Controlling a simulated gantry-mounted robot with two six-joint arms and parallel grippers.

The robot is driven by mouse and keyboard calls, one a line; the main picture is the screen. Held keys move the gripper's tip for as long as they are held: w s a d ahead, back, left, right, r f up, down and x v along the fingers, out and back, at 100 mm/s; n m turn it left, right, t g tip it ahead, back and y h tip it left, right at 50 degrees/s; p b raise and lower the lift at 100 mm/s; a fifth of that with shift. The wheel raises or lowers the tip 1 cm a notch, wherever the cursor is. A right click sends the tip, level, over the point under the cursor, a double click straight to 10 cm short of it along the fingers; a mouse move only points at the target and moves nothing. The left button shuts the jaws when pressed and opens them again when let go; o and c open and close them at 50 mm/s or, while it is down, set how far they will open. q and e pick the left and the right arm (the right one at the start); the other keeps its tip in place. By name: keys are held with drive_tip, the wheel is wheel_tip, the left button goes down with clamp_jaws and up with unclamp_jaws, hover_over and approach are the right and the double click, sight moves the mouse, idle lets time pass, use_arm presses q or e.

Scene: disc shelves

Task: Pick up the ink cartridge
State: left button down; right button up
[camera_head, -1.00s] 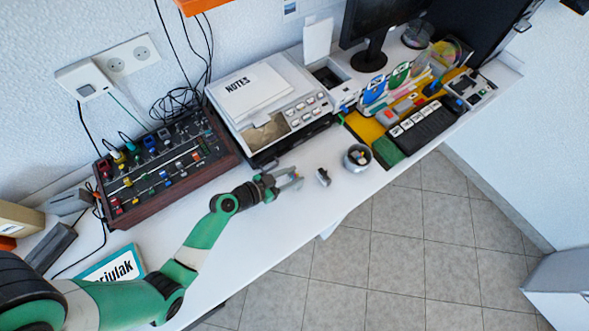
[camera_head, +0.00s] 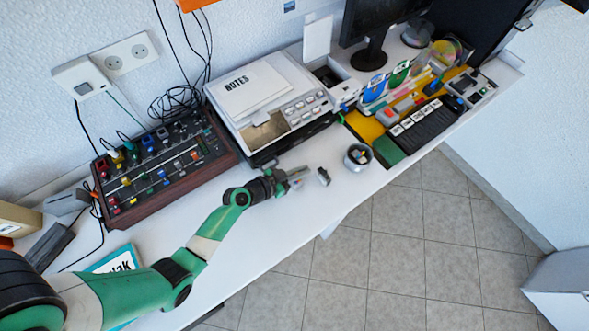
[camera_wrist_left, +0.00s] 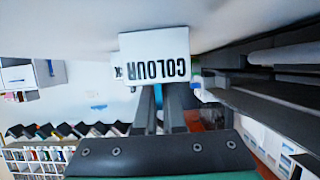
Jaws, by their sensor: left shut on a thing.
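The ink cartridge (camera_head: 323,176) is a small dark and grey block on the white desk in the head view, right of my left gripper (camera_head: 303,173). In the left wrist view the cartridge (camera_wrist_left: 155,57) shows a white face with "COLOUR" printed upside down, at the tips of my left gripper's fingers (camera_wrist_left: 158,92). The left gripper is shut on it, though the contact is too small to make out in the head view. My right gripper is not in view.
A cup (camera_head: 357,157) stands close to the right of the cartridge. A printer-like machine (camera_head: 303,115) with a "NOTES" pad (camera_head: 245,92) stands behind. A mixer panel (camera_head: 165,170) is at left. The desk's front edge is near.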

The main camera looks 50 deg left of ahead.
use_arm(q)
drive_tip(key=shift+r+p, duration=0.3)
drive_tip(key=shift+r, duration=0.25)
wheel_tip(320, 180, up, 3)
drive_tip(key=shift+p, duration=0.95)
drive_tip(key=s+d+r+p, duration=0.9)
drive_tip(key=s+d+p, duration=0.1)
drive_tip(key=a+r+p, duration=0.2)
drive_tip(key=r+p, duration=1.1)
drive_tip(key=r, duration=0.2)
drive_tip(key=a+r+n+y+p, duration=0.1)
drive_tip(key=a+r+p, duration=0.1)
drive_tip(key=r+p, duration=1.1)
drive_tip(key=shift+s+r+y, duration=0.3)
drive_tip(key=shift+s+r, duration=0.1)
drive_tip(key=shift+r, duration=0.55)
